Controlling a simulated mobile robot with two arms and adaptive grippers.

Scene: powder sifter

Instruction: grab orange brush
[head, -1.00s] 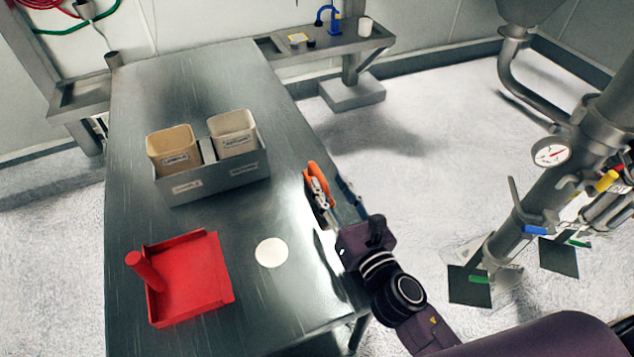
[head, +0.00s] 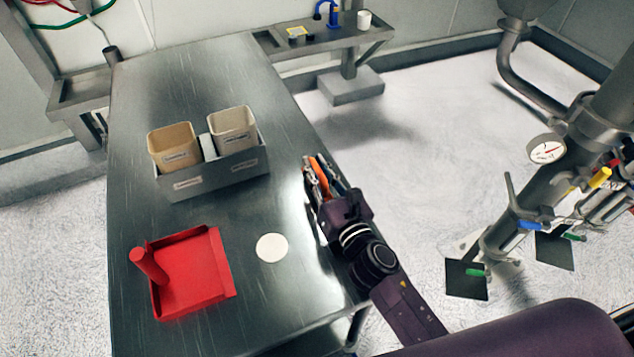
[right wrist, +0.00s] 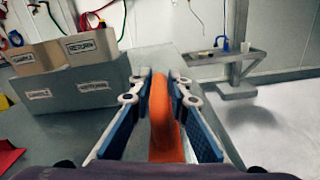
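The orange brush (head: 319,174) is at the right edge of the metal table (head: 190,85), largely hidden by my right gripper (head: 323,178) in the head view. In the right wrist view the orange brush (right wrist: 162,125) stands upright between the two blue-padded fingers, its length running away from the camera. My right gripper is open, with a finger on either side of the brush and gaps visible between the pads and it. My left gripper is not in view.
A grey holder (head: 215,172) with two labelled beige bins stands left of the brush. A red dustpan-like tray (head: 195,275) with an upright handle and a white disc (head: 272,248) lie nearer. A steel pipe with valves (head: 515,225) stands right, beyond open floor.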

